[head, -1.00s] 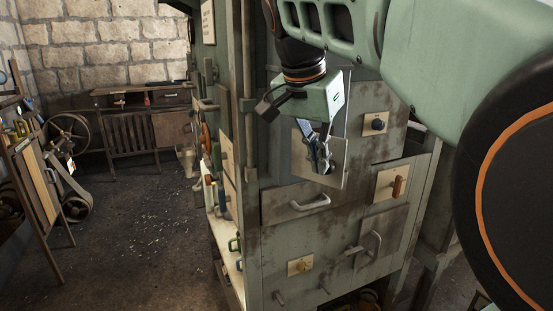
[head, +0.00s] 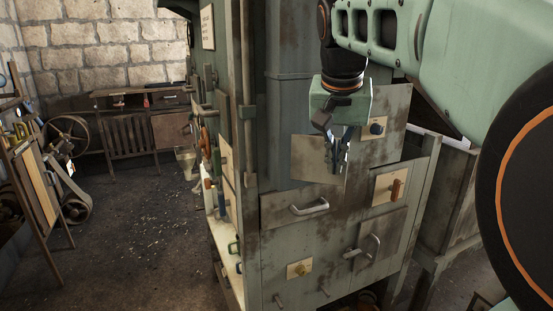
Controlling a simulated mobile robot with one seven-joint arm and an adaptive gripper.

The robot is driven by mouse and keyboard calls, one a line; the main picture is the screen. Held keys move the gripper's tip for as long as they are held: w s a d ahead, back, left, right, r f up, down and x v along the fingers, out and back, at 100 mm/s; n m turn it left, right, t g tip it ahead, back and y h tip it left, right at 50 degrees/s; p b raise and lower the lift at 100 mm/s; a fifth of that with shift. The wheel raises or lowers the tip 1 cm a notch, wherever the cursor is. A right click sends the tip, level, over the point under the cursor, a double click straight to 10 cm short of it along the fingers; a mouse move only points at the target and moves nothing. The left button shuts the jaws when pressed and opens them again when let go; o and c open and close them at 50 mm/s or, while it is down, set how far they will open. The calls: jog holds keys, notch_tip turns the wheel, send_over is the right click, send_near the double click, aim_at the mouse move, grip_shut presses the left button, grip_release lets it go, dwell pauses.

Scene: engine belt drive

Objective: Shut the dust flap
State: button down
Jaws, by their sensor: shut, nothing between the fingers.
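The square, rust-stained metal plate that looks like the dust flap (head: 308,160) is on the front of the green cabinet, above a drawer with a pale bar handle. It sits at an angle to the cabinet front, its lower right corner standing out, so it looks partly open. My gripper (head: 337,168) points down at the right part of the plate, with its fingers together and empty. The fingers overlap the plate in the picture; I cannot tell whether they touch it. They hide part of its right side.
Right of the plate is a panel with a dark knob (head: 377,127). Levers and a red wheel line the cabinet's left side.

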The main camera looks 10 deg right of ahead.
jog(key=w+d+n+y+p, duration=0.2)
jog(key=w+d+n+p, duration=0.2)
jog(key=w, duration=0.3)
jog(key=shift+n+p, duration=0.4)
jog(key=shift+p, duration=0.35)
jog(key=shift+w+d, duration=0.1)
jog(key=shift+w, duration=0.05)
